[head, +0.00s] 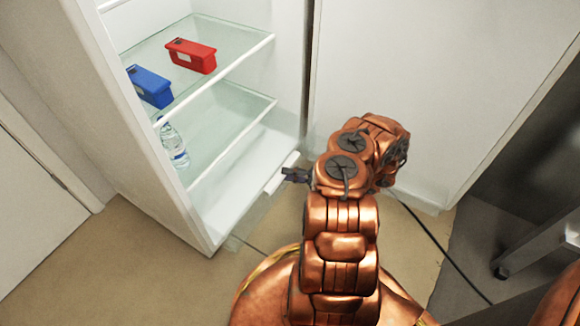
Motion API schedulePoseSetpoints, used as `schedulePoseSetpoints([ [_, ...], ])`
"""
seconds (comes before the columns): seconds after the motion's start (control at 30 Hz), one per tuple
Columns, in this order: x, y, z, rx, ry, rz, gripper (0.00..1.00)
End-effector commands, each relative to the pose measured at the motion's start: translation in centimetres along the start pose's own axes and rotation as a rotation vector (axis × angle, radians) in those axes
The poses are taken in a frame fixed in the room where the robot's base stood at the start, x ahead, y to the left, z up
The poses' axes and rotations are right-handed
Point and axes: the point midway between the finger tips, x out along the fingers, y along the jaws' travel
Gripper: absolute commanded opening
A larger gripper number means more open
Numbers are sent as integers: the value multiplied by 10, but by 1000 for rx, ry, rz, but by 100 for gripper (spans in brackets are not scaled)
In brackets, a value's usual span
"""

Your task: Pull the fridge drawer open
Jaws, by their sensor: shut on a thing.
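The fridge (160,185) stands open at the left. Its drawer (255,208) is at the bottom, with a see-through front and a white handle strip (273,182) along the top. The drawer front appears to stand slightly out past the fridge's lower front edge. My gripper (290,174) reaches in from the right and is shut on the handle near its right end. The fingertips are small and dark in this view, so the exact grip is hard to make out.
A red box (191,56) and a blue box (151,87) sit on the upper glass shelf. A clear bottle (173,145) is on the shelf below. A white panel (420,80) stands to the right. A dark cable (435,238) crosses the floor at right.

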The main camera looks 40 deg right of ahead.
Motion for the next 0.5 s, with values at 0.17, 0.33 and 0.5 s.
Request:
schedulePoseSetpoints([
  [0.17, -2, -7, -3, 4, 5, -14, 0],
  [0.33, -2, -8, -4, 5, 4, -15, 0],
  [0.5, -2, -7, -3, 5, 4, -13, 39],
])
